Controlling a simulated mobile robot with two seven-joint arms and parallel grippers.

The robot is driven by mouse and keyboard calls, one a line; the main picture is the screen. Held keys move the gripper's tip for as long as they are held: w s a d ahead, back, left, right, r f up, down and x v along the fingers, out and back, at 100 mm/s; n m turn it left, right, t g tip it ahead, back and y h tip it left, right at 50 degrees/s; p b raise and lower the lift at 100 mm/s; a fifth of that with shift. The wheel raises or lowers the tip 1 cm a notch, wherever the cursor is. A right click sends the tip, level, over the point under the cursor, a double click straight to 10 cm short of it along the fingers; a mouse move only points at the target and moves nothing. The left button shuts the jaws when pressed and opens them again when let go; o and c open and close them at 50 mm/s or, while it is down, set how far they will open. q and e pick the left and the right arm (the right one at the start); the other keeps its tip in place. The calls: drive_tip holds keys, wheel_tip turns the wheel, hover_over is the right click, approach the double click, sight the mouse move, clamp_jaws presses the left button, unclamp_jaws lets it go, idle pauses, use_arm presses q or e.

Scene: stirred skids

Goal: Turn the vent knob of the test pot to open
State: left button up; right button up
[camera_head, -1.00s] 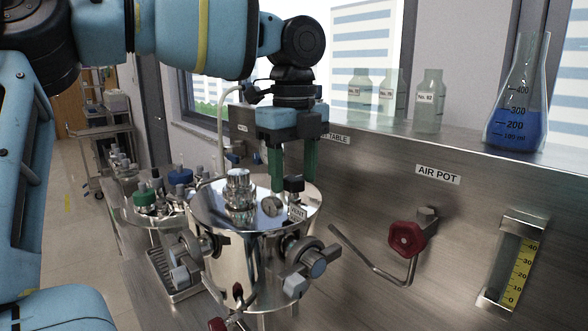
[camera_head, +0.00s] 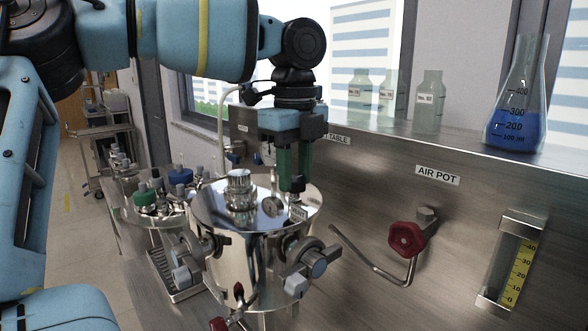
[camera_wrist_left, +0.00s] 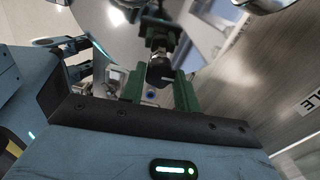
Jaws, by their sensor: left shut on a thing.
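The test pot (camera_head: 232,262) is a shiny steel vessel with a polished lid. Its black vent knob (camera_head: 293,186) stands on the right part of the lid, beside a small tag (camera_head: 298,213) that seems to read VENT. My left gripper (camera_head: 291,182) points straight down, its green fingers shut on the knob and hiding much of it. In the left wrist view the dark knob (camera_wrist_left: 160,72) sits between the two green fingers, with their reflection in the lid beyond. The knob's exact turn angle cannot be told. My right gripper is not in view.
Clamps stick out around the pot's rim. A red valve (camera_head: 407,238) and steel pipe are on the right panel. Bottles and a blue-filled flask (camera_head: 518,125) stand on the ledge behind.

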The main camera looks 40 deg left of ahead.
use_arm(q)
drive_tip(key=n, duration=0.4)
drive_tip(key=shift+r+p, duration=0.1)
drive_tip(key=shift+p, duration=0.25)
drive_tip(key=n, duration=0.6)
drive_tip(key=shift+n, duration=0.3)
drive_tip(key=n, duration=0.5)
drive_tip(key=shift+p, duration=0.35)
drive_tip(key=n, duration=0.5)
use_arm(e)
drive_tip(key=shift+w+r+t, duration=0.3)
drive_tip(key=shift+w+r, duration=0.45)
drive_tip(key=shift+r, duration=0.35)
use_arm(q)
drive_tip(key=shift+n, duration=0.3)
drive_tip(key=o, duration=1)
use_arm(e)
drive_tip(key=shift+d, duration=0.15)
